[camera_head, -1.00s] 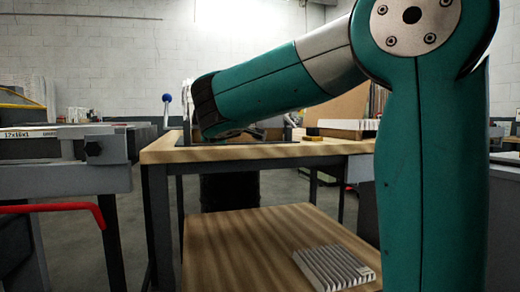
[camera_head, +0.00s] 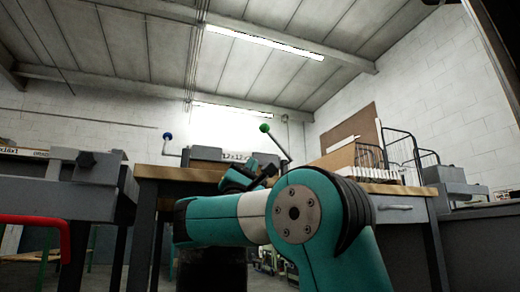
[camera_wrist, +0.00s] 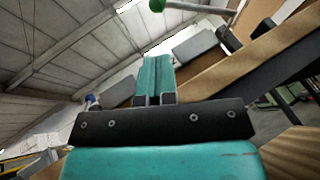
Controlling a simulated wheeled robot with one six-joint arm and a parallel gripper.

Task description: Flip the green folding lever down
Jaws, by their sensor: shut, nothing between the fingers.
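The green lever ends in a green ball (camera_head: 264,128) on a metal rod slanting up and left from a grey machine (camera_head: 232,156) on the wooden workbench. Its ball (camera_wrist: 157,5) is at the top edge of the wrist view, with part of the rod running right. My gripper (camera_wrist: 156,62) shows two teal fingers pressed together with nothing between them. They point toward the grey machine and end short of the ball in the picture. In the head view my arm partly hides the gripper and the lever's base.
A blue-knobbed lever (camera_head: 167,136) stands upright left of the grey machine. The wooden workbench edge (camera_head: 395,190) spans the middle. White filters and a wire rack (camera_head: 400,155) stand at the right. A red tubular handle (camera_head: 50,222) is at the lower left.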

